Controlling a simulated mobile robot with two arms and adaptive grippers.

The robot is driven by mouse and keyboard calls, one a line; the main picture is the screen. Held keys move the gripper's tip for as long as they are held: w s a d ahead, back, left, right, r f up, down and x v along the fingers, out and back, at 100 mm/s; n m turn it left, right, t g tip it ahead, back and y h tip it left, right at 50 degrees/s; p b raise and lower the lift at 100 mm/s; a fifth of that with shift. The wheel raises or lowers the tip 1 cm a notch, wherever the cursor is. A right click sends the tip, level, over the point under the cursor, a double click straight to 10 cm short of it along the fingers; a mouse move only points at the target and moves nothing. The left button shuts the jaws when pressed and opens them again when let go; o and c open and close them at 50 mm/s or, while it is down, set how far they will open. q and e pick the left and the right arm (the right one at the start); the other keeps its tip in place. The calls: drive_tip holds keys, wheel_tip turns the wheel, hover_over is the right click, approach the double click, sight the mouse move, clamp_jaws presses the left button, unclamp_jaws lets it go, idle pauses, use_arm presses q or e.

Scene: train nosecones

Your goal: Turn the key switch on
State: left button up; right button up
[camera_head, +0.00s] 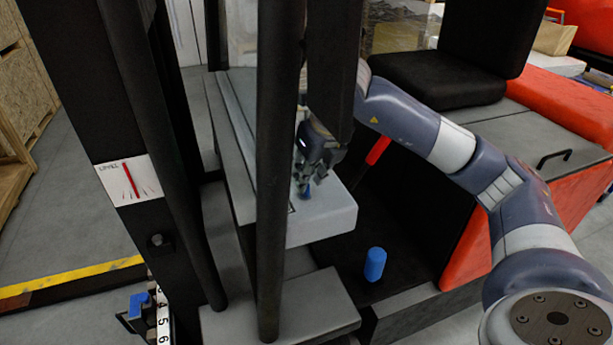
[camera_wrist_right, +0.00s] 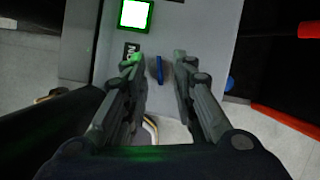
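The key switch has a thin blue key (camera_wrist_right: 159,70), standing on a grey control panel (camera_wrist_right: 205,22) in the right wrist view. The key also shows in the head view (camera_head: 307,191), just below my fingers. My right gripper (camera_wrist_right: 158,60) is open, with one finger on each side of the key and gaps between. In the head view my right gripper (camera_head: 306,178) points down at the grey box (camera_head: 330,222), partly hidden by dark posts. My left gripper is not in view.
A lit green-framed button (camera_wrist_right: 135,14) sits above the label. Dark vertical posts (camera_head: 278,160) stand in front of the box. A blue cylindrical knob (camera_head: 375,264) and a red-handled lever (camera_head: 378,150) are near it. A black seat (camera_head: 436,80) is behind my right arm.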

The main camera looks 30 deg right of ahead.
drive_tip(key=v, duration=1)
drive_tip(key=shift+s, duration=0.1)
